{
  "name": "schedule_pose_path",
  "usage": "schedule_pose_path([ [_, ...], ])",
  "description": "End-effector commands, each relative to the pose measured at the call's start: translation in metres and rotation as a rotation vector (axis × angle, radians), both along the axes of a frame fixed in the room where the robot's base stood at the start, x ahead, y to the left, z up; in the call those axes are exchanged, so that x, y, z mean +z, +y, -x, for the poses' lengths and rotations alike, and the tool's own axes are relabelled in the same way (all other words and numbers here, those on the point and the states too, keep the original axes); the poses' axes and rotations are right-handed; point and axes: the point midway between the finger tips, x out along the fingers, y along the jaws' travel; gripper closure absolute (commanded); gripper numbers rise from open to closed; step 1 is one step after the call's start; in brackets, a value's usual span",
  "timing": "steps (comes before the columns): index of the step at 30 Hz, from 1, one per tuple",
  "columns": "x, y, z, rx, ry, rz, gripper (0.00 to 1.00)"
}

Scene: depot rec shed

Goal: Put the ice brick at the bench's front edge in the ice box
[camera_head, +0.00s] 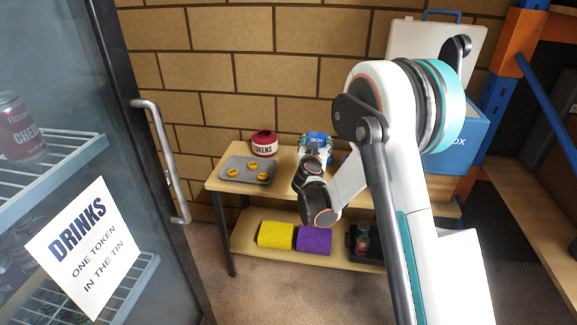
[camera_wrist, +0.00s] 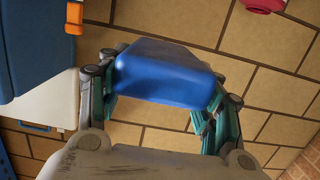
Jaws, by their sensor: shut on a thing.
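My gripper (camera_wrist: 163,92) is shut on a blue ice brick (camera_wrist: 165,72), which lies between its two fingers in the wrist view. In the head view the brick (camera_head: 318,138), with ICE lettering, shows above the bench, and my wrist partly covers it. The blue ice box (camera_head: 470,138) stands at the right end of the bench, partly behind my arm. Its white lid (camera_head: 408,38) is raised, so it is open; its inside is hidden. The box (camera_wrist: 28,45) also shows at the upper left of the wrist view, apart from the brick.
The bench top (camera_head: 226,183) carries a grey tray (camera_head: 236,172) with orange rings and a red tokens tin (camera_head: 264,143). Yellow (camera_head: 276,235) and purple (camera_head: 314,240) blocks lie on the lower shelf. A drinks fridge door (camera_head: 172,240) stands at left, shelving (camera_head: 518,62) at right.

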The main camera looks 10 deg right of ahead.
Motion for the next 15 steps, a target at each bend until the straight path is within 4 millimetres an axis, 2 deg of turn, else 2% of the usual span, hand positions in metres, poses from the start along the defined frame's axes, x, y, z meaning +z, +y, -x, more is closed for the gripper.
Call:
schedule_pose_path([
  [1,-0.006,-0.006,-0.022,-0.004,-0.001,0.0,0.74],
  [6,-0.022,-0.021,-0.075,-0.01,-0.002,0.001,0.74],
  [10,-0.03,-0.029,-0.1,-0.012,-0.002,0.001,0.74],
  [15,-0.038,-0.034,-0.114,-0.013,-0.003,0.001,0.74],
])
